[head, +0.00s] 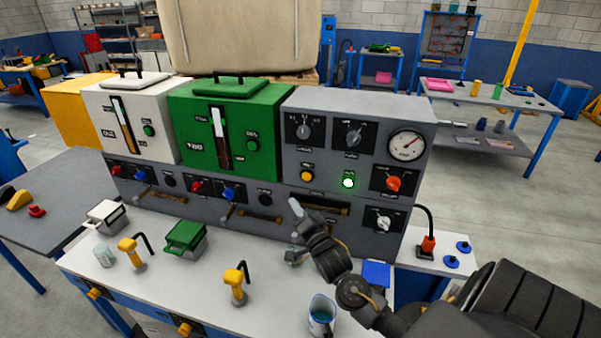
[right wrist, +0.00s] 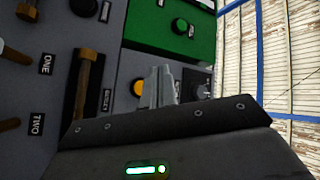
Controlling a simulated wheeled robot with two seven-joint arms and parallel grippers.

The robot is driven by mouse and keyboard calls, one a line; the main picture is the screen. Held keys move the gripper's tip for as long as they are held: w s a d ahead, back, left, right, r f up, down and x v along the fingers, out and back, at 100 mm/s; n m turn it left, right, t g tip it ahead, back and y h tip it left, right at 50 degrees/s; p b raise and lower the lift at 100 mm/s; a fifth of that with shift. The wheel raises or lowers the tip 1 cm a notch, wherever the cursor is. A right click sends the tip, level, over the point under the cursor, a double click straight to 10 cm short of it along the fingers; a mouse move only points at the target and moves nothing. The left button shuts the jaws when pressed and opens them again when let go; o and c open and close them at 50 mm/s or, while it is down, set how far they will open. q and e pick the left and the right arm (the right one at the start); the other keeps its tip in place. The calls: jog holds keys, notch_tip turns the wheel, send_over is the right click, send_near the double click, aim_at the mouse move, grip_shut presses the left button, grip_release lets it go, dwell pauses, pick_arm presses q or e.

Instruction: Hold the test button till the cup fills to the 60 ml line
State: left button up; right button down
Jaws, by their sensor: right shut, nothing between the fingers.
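The right gripper (head: 297,207) is shut and empty in front of the grey panel (head: 330,118), below the yellow button (head: 307,176). In the right wrist view its pale fingers (right wrist: 161,85) point up the panel, just right of the yellow button (right wrist: 138,88). Contact with any button cannot be made out. A green button (head: 348,183) is lit. I cannot read which button is the test one. My left gripper is out of view.
A jug with blue liquid (head: 322,316) stands at the bench's front edge beside my right arm. Yellow-handled tools (head: 236,288), a green block (head: 185,237) and a glass (head: 104,256) stand on the bench. Brass handles (head: 263,215) jut from the lower panel.

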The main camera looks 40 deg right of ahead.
aim_at(302, 175)
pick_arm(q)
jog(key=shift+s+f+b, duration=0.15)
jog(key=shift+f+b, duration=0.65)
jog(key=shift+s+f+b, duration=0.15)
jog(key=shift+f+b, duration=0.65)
pick_arm(e)
jog(key=w+d, duration=0.5)
jog(key=d, duration=0.3)
jog(key=shift+r, duration=0.35)
jog(key=shift+s+a, duration=0.1)
dwell(0.6)
jog(key=shift+w+d, duration=0.3)
jog(key=shift+d, duration=0.05)
jog(key=shift+w+d, duration=0.2)
jog(key=shift+d, duration=0.15)
dwell(3.8)
